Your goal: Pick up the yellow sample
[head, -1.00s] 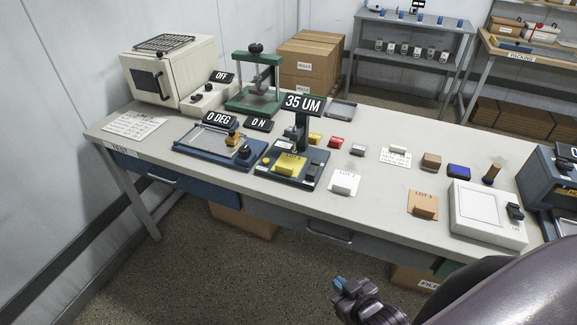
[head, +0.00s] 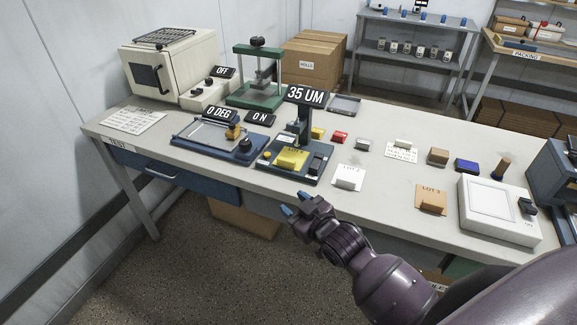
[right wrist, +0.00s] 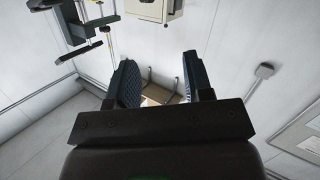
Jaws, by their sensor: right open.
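The yellow sample (head: 291,158) lies on the base of the dark blue gauge (head: 303,181), under the sign reading 35 UM, on the workbench. My right gripper (head: 295,204) is in front of the bench's near edge, below and apart from the sample. Its blue-tipped fingers point to the upper left. In the right wrist view the fingers of my right gripper (right wrist: 163,80) stand apart with nothing between them. The sample cannot be made out in that view. My left gripper is not in view.
The blue device (head: 218,141) marked 0 DEG stands left of the gauge. A white card (head: 349,171) with a pale block lies to its right. Small yellow (head: 318,133), red (head: 340,137) and grey (head: 363,144) blocks sit behind. Bare bench lies between the cards.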

